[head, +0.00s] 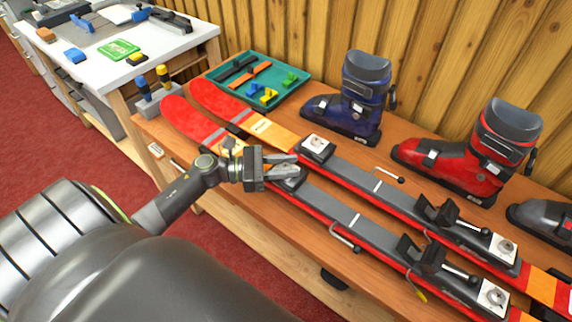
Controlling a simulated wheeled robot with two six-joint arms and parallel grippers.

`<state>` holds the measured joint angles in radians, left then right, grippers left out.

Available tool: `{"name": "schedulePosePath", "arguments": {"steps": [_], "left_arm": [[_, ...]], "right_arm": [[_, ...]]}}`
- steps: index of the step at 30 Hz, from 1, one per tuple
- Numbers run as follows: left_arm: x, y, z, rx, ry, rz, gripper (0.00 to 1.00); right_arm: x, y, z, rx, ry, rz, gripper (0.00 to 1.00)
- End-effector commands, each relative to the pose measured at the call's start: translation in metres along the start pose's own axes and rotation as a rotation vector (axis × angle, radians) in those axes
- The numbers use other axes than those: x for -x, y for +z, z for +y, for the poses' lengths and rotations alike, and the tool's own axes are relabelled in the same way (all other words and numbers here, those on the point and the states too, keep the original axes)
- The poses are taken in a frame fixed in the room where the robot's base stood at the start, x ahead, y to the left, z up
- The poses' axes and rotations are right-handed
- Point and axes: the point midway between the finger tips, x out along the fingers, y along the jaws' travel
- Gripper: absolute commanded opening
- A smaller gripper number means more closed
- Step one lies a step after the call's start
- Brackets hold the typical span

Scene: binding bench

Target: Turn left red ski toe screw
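Two red skis lie side by side on the wooden bench, the near one (187,121) and the far one (217,101). A white plate with a round screw (316,144) sits at the far ski's toe binding. My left gripper (298,165) is low over the near ski's toe binding (291,182), its two grey fingers pointing right. The fingers show a small gap, but whether they grip a screw there is hidden. Heel bindings with screws sit lower right on the near ski (494,296) and far ski (503,246). My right gripper is out of view.
A blue boot (362,98) and a red boot (470,160) stand behind the skis. A green tray (303,82) holds small parts. A white table (178,38) stands upper left.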

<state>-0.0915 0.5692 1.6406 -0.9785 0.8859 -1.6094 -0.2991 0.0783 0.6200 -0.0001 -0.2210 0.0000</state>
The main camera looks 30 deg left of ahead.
Motion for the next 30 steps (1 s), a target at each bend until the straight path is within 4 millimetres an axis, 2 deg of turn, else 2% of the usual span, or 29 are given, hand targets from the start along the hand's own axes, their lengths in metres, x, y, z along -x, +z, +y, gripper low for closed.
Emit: {"name": "schedulePosePath", "arguments": {"steps": [1,6,17,30], "left_arm": [[0.0,0.0,0.0,0.0,0.0,0.0,0.23],[0.0,0.0,0.0,0.0,0.0,0.0,0.03],[0.0,0.0,-0.001,0.002,0.068,-0.001,0.03],[0.0,0.002,-0.001,0.006,0.425,-0.002,0.03]], "right_arm": [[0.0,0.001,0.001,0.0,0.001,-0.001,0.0],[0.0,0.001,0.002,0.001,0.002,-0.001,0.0],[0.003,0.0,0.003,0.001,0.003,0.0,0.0],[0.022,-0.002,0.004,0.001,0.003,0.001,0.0]]}}
